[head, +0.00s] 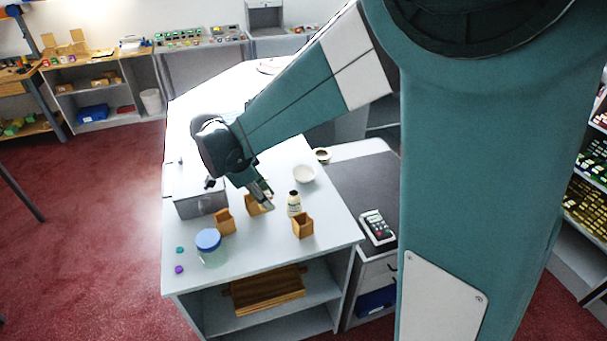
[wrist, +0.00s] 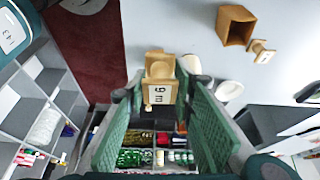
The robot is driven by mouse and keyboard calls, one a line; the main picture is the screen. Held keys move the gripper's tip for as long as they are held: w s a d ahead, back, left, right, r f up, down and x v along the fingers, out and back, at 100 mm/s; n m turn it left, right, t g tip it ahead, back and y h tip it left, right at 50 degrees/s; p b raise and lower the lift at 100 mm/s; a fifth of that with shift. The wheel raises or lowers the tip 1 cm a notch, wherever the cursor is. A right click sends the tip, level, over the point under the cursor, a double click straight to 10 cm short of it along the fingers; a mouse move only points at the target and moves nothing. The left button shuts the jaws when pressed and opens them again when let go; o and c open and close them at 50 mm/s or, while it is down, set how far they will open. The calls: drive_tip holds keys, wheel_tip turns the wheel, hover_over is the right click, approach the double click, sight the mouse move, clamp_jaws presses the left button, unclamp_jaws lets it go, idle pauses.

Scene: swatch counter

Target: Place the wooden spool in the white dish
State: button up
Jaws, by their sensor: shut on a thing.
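The wooden spool (wrist: 159,72), light wood with a printed white label, sits between the two green finger pads of my gripper (wrist: 160,100) in the wrist view. My gripper is shut on it. In the head view my gripper (head: 265,199) hangs over the counter, left of and nearer than the white dish. I cannot separate the spool clearly from the wooden things there. The white dish (head: 304,174) is a small round bowl on the counter. It looks empty, apart from my gripper. Pale round shapes show beyond the right finger in the wrist view, partly hidden.
On the white counter (head: 275,255) stand open wooden boxes (head: 303,228), a dark-capped bottle (head: 294,206), a blue-lidded jar (head: 209,250) and a grey metal box (head: 200,203). A small dark-filled bowl (head: 322,155) is behind the dish. The counter's front strip is clear.

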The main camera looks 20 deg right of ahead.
drive_tip(key=shift+r, duration=0.85)
drive_tip(key=shift+w+d+r, duration=0.15)
drive_tip(key=shift+w, duration=0.15)
drive_tip(key=w+d+m+b, duration=0.1)
drive_tip(key=w+d, duration=0.8)
drive_tip(key=w, duration=0.3)
drive_tip(key=w+d+b, duration=0.1)
drive_tip(key=w+d, duration=0.9)
drive_tip(key=w, duration=0.2)
drive_tip(key=shift+w+a+f, duration=0.1)
drive_tip(key=shift+f, duration=1.2)
drive_tip(key=shift+w+f, duration=0.1)
drive_tip(key=shift+f, duration=1.2)
drive_tip(key=shift+f+p, duration=0.35)
drive_tip(key=shift+f, duration=2.75)
drive_tip(key=shift+f, duration=0.1)
